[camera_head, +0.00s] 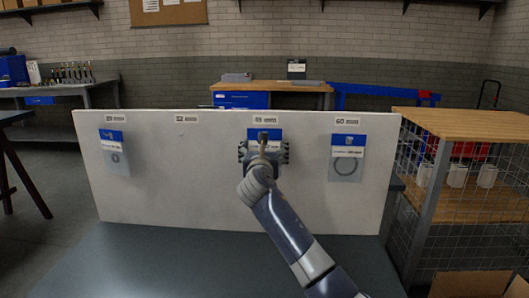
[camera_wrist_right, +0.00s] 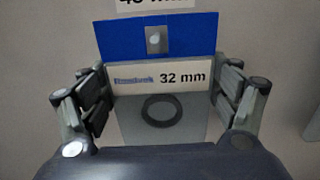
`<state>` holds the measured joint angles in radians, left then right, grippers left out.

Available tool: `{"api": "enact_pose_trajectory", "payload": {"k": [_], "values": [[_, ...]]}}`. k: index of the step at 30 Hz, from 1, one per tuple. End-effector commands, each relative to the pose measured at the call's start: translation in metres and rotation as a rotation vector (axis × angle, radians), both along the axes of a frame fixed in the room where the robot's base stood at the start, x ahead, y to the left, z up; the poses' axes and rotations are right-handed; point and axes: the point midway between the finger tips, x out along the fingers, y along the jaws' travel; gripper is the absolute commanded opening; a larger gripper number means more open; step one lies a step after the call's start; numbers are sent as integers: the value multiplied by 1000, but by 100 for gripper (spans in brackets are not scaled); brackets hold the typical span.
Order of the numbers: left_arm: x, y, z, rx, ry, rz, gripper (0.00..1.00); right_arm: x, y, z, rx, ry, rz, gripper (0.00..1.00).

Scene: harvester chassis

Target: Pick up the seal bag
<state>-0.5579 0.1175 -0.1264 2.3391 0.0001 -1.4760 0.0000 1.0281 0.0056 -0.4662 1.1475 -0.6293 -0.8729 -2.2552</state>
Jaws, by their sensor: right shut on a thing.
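A seal bag (camera_head: 265,133) hangs at the third label of the white board, mostly hidden behind my right gripper (camera_head: 264,152). In the right wrist view this seal bag (camera_wrist_right: 162,77) has a blue header, a white strip reading "32 mm" and a dark ring inside its clear part. My right gripper (camera_wrist_right: 162,95) has one finger at each side of the bag and is shut on it. Two other seal bags hang on the board, at the far left (camera_head: 115,152) and at the right under the 60 label (camera_head: 347,158). My left gripper is not in view.
The white board (camera_head: 200,185) stands upright on a grey table (camera_head: 180,265). The place under its second label (camera_head: 186,118) is bare. A wood-topped wire cage (camera_head: 470,125) stands to the right, and a workbench (camera_head: 60,90) at the back left.

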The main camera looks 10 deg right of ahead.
Motion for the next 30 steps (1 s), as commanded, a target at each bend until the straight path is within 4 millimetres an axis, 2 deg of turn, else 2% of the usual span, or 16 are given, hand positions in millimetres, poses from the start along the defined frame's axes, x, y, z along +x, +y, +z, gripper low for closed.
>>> {"api": "enact_pose_trajectory", "payload": {"k": [2,11,14,24,30], "values": [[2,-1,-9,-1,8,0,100,0,0,10,-1,-2,-1,62],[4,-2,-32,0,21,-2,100,-41,11,7,0,-2,1,62],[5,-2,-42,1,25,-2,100,-58,16,6,0,-1,3,62],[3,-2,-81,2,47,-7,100,-134,36,7,1,-1,3,62],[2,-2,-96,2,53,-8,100,-163,44,6,0,0,1,62]]}}
